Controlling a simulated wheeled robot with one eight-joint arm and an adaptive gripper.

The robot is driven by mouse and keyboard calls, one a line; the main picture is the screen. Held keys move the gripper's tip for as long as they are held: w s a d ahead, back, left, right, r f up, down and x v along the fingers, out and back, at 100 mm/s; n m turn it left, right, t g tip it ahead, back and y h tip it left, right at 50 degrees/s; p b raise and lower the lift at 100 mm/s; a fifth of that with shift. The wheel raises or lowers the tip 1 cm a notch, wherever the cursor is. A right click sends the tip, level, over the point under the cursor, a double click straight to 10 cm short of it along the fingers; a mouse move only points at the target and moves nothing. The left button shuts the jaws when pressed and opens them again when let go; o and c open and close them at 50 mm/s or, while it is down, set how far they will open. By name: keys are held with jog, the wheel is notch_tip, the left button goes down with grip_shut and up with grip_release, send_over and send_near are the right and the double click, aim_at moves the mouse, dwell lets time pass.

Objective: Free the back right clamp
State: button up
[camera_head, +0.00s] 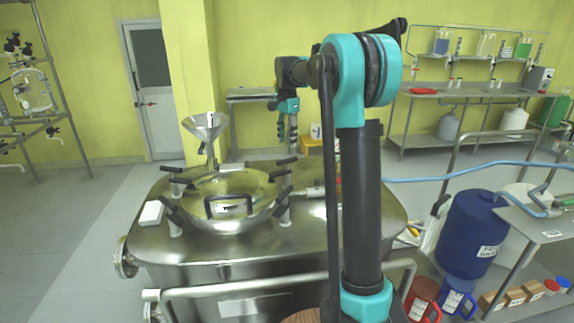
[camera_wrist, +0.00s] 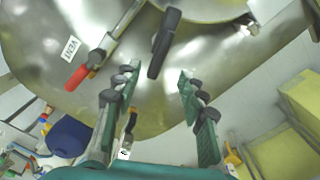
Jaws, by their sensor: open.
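The steel reactor lid (camera_head: 340,215) carries a round hatch (camera_head: 232,190) with black-handled clamps around its rim. The back right clamp (camera_head: 286,161) shows its black handle at the hatch's far right edge. In the wrist view a black clamp handle (camera_wrist: 165,43), which looks like this one, lies just beyond and between my fingertips, with part of the steel hatch above it. My gripper (camera_head: 288,146) points down above the back right of the lid. In the wrist view my gripper (camera_wrist: 157,77) has its two fingers well apart with nothing between the pads. I cannot tell the exact height gap.
A vent pipe with a red-handled valve (camera_wrist: 76,78) lies left of my fingers. A steel funnel (camera_head: 206,127) stands at the hatch's back left. Another clamp (camera_head: 283,205) is at the front right. A blue drum (camera_head: 470,232) stands on the floor at right.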

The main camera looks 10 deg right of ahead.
aim_at(287, 161)
notch_tip(287, 161, down, 11)
jog(key=shift+r, duration=0.1)
dwell(0.4)
grip_shut()
